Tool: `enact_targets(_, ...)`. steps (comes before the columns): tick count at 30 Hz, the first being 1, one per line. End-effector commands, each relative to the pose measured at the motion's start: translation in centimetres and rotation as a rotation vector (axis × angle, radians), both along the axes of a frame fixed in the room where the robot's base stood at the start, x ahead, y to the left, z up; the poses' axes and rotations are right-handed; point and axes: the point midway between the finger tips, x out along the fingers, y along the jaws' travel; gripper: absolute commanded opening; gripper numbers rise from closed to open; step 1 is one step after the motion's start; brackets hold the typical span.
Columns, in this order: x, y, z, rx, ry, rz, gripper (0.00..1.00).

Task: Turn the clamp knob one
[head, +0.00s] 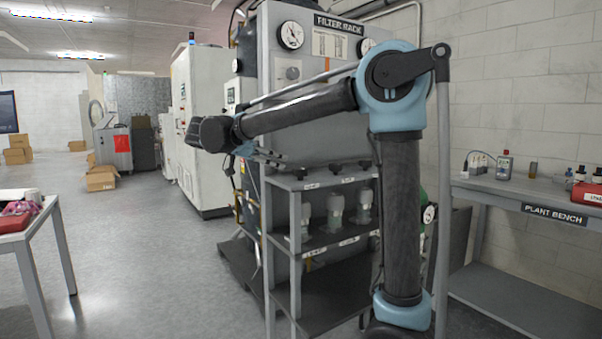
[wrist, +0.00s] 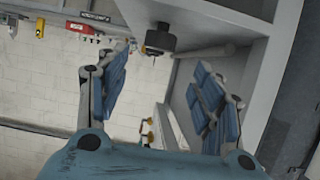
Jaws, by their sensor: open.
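Several black clamp knobs stand in a row along the top of the rack's shelf unit in the head view. The leftmost knob (head: 301,173) has a small white label below it, too small to read. My gripper (head: 270,157) is just above and left of this knob, apart from it. In the wrist view my gripper (wrist: 164,62) is open, with blue-padded fingers either side and nothing between them.
The filter rack (head: 338,24) with gauges rises behind the shelf. Grey canisters (head: 335,212) stand on the shelf below. A plant bench (head: 553,213) with bottles is at right. A table (head: 50,204) stands at left, with open floor (head: 140,250) between.

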Motion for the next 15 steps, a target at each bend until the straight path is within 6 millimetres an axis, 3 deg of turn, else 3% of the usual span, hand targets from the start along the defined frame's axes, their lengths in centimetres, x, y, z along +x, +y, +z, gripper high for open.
enact_targets(15,4.6,-6.9,-3.4,0.0,0.0,-0.001,0.61)
